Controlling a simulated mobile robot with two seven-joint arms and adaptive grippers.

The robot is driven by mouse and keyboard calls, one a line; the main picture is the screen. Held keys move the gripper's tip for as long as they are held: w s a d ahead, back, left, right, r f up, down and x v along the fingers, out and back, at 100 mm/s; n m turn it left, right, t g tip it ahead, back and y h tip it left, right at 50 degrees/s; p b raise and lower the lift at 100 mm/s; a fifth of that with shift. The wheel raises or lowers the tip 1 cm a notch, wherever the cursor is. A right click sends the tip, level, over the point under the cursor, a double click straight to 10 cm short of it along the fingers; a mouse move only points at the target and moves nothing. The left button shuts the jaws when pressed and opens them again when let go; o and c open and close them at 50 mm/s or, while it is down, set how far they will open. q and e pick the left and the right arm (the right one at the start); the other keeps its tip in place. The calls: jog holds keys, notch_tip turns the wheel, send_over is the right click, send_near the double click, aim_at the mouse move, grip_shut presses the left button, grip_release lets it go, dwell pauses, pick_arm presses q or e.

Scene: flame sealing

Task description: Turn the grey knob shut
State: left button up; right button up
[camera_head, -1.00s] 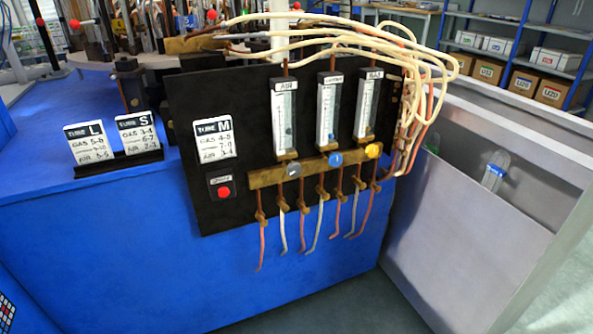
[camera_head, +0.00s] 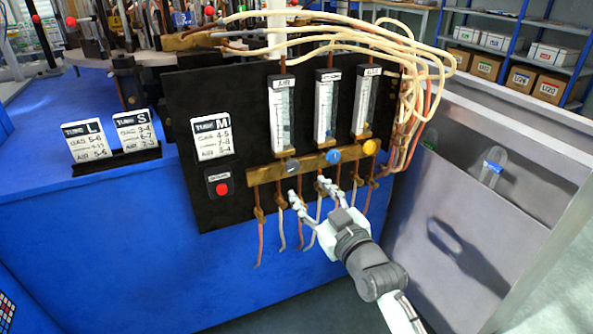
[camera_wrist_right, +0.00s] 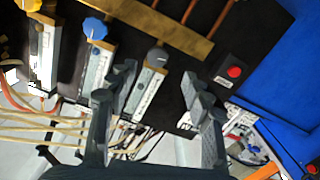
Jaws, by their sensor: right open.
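The grey knob (camera_head: 291,167) is at the left end of the brass bar (camera_head: 262,177) on the black panel, under the flowmeter marked AIR (camera_head: 281,112). In the right wrist view the grey knob (camera_wrist_right: 157,57) shows just beyond the fingertips, between their lines. My right gripper (camera_head: 310,191) is open and empty, in front of the panel, below and slightly right of the grey knob. Its two spread fingers also show in the right wrist view (camera_wrist_right: 160,88). I see no contact with the knob. My left gripper is not in view.
The blue knob (camera_head: 333,157) and yellow knob (camera_head: 370,147) sit to the right on the same bar. Thin tubes hang below it. A red button (camera_head: 222,189) is on the panel's left. Cream hoses (camera_head: 425,75) loop at the right. A grey bin (camera_head: 455,190) stands right.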

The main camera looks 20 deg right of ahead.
aim_at(293, 166)
jog(key=w, duration=0.7)
jog(key=shift+a+r, duration=0.2)
jog(key=shift+r, duration=0.2)
jog(key=shift+w, duration=0.45)
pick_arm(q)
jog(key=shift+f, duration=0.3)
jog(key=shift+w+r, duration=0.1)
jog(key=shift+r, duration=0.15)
pick_arm(e)
jog(key=c, duration=1.1)
pick_arm(q)
jog(key=shift+p, duration=0.35)
pick_arm(e)
jog(key=shift+c, duration=0.2)
